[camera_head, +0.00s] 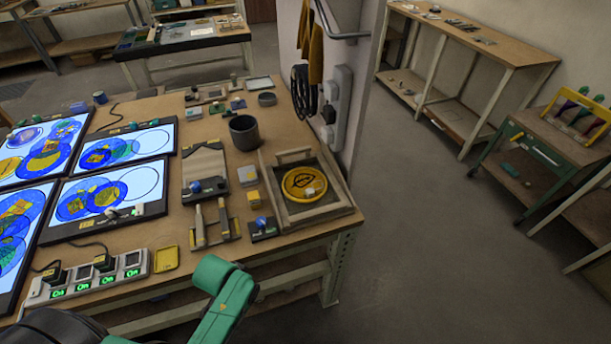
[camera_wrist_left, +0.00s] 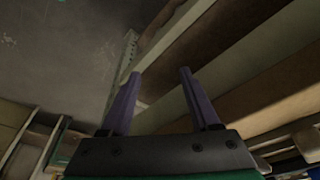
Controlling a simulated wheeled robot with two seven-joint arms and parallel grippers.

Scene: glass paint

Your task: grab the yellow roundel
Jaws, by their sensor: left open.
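The yellow roundel (camera_head: 304,184) is a round yellow disc with a dark leaf-like mark. It lies in a shallow wooden-framed tray (camera_head: 335,204) at the right end of the workbench. My left gripper shows in the left wrist view (camera_wrist_left: 158,95), with two purple fingers apart and nothing between them. It faces the bench's underframe and shelf edges, and the roundel is not in that view. In the head view, a green and black arm of mine (camera_head: 222,290) is at the bench's front edge, below and left of the tray; its fingers are not visible. My right gripper is not in view.
Light panels with blue and yellow glass designs (camera_head: 110,195) fill the bench's left side. The floor to the right is open.

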